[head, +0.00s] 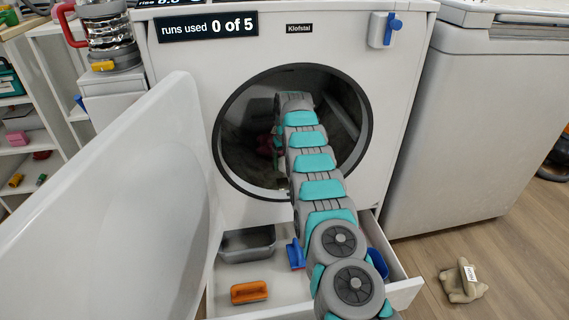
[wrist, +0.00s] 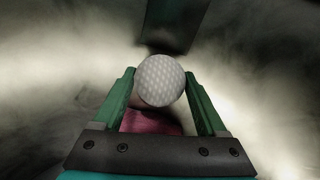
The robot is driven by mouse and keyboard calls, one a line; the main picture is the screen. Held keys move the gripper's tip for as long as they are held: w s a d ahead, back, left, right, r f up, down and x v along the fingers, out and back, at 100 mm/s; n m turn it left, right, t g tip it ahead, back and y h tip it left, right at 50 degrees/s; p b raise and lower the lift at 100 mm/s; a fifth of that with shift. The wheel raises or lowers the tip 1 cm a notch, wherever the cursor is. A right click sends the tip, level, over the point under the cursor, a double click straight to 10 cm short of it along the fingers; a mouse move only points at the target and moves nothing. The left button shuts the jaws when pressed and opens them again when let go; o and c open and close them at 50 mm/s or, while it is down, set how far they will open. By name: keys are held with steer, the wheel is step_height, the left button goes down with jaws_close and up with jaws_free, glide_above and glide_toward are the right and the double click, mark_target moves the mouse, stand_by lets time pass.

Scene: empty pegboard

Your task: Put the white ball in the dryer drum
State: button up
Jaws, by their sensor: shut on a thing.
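The white ball (wrist: 160,80) is dimpled and sits between the two green fingers of my gripper (wrist: 160,85) in the wrist view. My gripper is shut on it. In the head view my arm reaches through the round opening of the dryer drum (head: 240,135), and the gripper and ball are hidden behind the arm and in the dark inside. The wrist view shows the grey, blurred drum interior (wrist: 60,60) around the ball. The dryer door (head: 130,200) stands open at the left.
A dark red thing (wrist: 150,122) lies below the ball. A dark fin (wrist: 176,22) juts in above it. Under the opening, a pulled-out drawer (head: 290,285) holds a grey tray (head: 247,243) and an orange brush-like thing (head: 249,292).

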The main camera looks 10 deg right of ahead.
steer(key=shift+f, duration=0.55)
steer(key=o, duration=1.3)
steer(key=shift+c, duration=0.2)
steer(key=r, duration=0.5)
steer(key=s+r, duration=0.1)
steer(key=r, duration=0.2)
steer(key=shift+d+r, duration=0.1)
steer(key=shift+r, duration=0.25)
